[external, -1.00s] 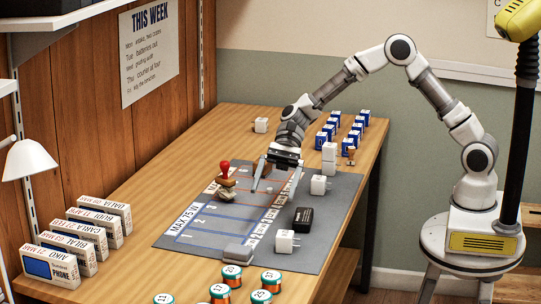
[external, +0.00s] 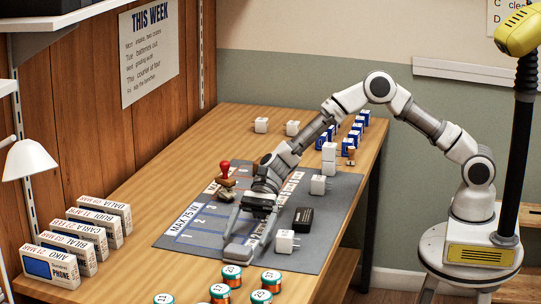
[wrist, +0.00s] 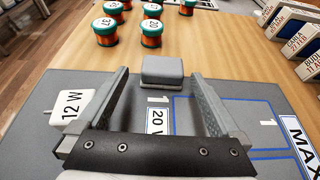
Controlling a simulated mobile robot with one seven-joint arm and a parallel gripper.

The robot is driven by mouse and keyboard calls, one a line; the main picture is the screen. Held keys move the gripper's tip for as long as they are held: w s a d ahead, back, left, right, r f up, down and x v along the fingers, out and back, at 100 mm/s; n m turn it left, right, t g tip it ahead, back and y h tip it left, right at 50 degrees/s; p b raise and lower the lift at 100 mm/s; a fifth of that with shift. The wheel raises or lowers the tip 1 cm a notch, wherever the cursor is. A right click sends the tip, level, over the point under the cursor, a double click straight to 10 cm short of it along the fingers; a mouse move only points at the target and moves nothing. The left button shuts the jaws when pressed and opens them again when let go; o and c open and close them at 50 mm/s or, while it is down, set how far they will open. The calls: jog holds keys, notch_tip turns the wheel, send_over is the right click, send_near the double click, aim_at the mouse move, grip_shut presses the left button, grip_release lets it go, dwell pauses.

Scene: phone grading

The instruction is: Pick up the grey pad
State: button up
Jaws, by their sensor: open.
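The grey pad (external: 238,252) lies flat near the front edge of the dark grey mat (external: 323,232). In the wrist view the pad (wrist: 162,70) is a rounded grey block just ahead of the fingers, roughly centred between them. My gripper (external: 238,240) is open and low over the mat, pointing at the pad. Nothing is held. I cannot tell whether a finger touches the pad.
Several orange and green canisters (external: 232,275) stand beyond the pad at the table's front. A white charger (external: 286,240) and a black block (external: 303,219) are to the right on the mat. A red-knobbed stamp (external: 225,180) stands left. Phone boxes (external: 60,262) line the left side.

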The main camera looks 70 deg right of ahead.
aim_at(238, 248)
jog(key=b+x, duration=0.2)
jog(key=x, duration=0.3)
jog(key=shift+w+f, duration=0.15)
jog(key=shift+a, duration=0.25)
jog(key=shift+c, duration=0.2)
jog(key=c, duration=1.2)
